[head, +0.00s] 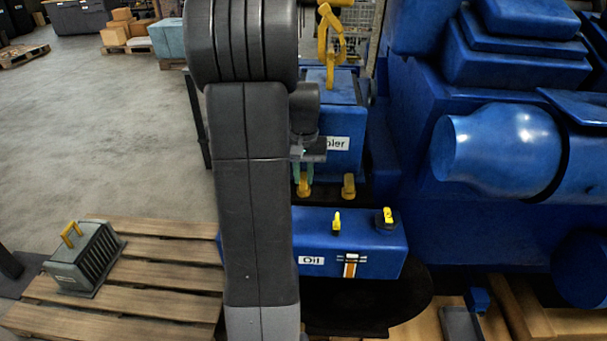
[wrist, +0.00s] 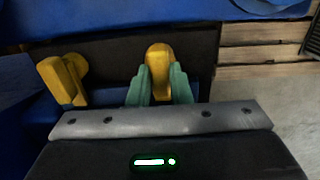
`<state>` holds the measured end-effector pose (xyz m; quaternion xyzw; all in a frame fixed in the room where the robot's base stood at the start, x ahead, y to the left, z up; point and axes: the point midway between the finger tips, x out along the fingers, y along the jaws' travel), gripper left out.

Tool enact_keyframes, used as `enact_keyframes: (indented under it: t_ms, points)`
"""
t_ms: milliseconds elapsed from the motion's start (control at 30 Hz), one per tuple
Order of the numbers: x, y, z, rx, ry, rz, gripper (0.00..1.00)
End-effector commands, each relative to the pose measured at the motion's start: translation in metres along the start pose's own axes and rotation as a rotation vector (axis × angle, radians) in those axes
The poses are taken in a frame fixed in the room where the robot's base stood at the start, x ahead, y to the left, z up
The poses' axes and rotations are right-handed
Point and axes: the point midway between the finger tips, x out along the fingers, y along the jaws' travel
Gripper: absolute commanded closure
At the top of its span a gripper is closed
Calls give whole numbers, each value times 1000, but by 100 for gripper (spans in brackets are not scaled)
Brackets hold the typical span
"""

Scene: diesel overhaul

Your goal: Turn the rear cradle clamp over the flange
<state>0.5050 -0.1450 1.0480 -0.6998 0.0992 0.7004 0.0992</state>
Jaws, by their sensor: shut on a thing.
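Two yellow cradle clamps stand side by side at the foot of a blue cooler box (head: 340,120) whose label is partly hidden. My gripper (head: 303,170) is shut on the left one in the head view, a yellow clamp (head: 304,188). In the wrist view the green fingers of my gripper (wrist: 161,76) sit on both sides of that clamp (wrist: 158,56), whose rounded end shows between and beyond them. The other clamp (head: 348,187) stands free; it shows at the left in the wrist view (wrist: 62,80). The flange under the clamps is not clear to see.
A blue oil box (head: 385,262) with yellow fittings stands just in front. A large blue engine (head: 500,200) fills the right side. A grey finned part with a yellow handle (head: 85,258) sits on a wooden pallet (head: 170,280) at left. Open floor lies behind the pallet.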

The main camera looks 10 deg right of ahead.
Motion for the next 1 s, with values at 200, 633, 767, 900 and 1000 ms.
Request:
enact_keyframes:
  t_ms: [200,633,767,900,1000]
  points:
    - [-1,0,-1,-1,4,0,78]
    - [-3,0,-1,-1,2,0,60]
    - [-17,0,-1,-2,4,0,60]
    - [-47,0,-2,-2,8,-1,60]
    - [-71,0,-2,-1,8,-1,60]
